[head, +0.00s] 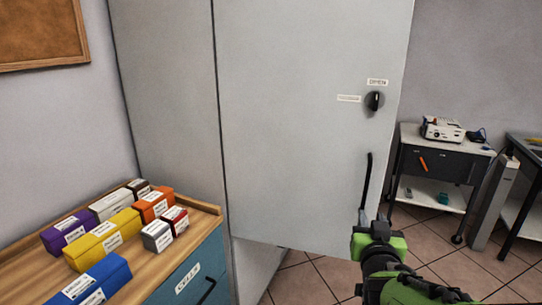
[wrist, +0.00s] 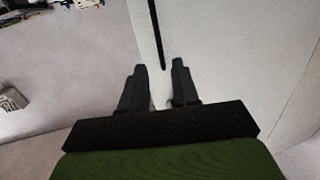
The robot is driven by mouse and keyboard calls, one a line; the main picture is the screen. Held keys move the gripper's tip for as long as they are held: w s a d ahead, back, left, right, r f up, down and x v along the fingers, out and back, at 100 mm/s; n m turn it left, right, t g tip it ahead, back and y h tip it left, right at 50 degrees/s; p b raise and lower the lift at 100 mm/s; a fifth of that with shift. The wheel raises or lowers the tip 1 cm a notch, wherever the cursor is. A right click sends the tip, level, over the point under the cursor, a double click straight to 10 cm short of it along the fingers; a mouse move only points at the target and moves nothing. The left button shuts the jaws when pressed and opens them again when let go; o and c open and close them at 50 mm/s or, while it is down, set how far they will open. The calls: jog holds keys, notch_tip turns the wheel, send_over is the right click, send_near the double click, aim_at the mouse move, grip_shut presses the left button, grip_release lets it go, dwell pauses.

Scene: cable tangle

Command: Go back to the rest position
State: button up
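My gripper (head: 366,226) is at the lower right of the head view, in front of the tall grey cabinet's door (head: 300,120), near the lower end of its black bar handle (head: 367,180). In the wrist view my gripper (wrist: 158,78) has its two dark fingers apart with nothing between them. The handle also shows in the wrist view (wrist: 156,30), its end just beyond the fingertips. I cannot tell the exact gap between handle and fingers. A black knob (head: 374,101) sits on the door, with an "OPEN" label above it and another label to its left.
A wooden-topped blue drawer unit (head: 190,265) with several coloured boxes stands at the lower left. A trolley (head: 430,160) carrying a white device (head: 443,129) stands at the right, beside another dark table (head: 528,150). Tiled floor (head: 310,275) shows below the door.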

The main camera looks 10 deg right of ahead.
jog(key=s+a+f+n+g+y, duration=0.25)
jog(key=s+a+g, duration=0.35)
jog(key=s, duration=0.6)
jog(key=s+a+f+n+g+y, duration=0.2)
jog(key=s+a+f+g+y, duration=0.2)
jog(key=s+a, duration=0.6)
jog(key=s+d+r+p, duration=0.1)
jog(key=r+p, duration=0.6)
jog(key=s+d+r+p, duration=0.1)
jog(key=s+r+p, duration=0.1)
jog(key=r+p, duration=0.6)
jog(key=shift+s+g, duration=0.3)
jog(key=shift+d, duration=0.1)
jog(key=shift+w, duration=0.1)
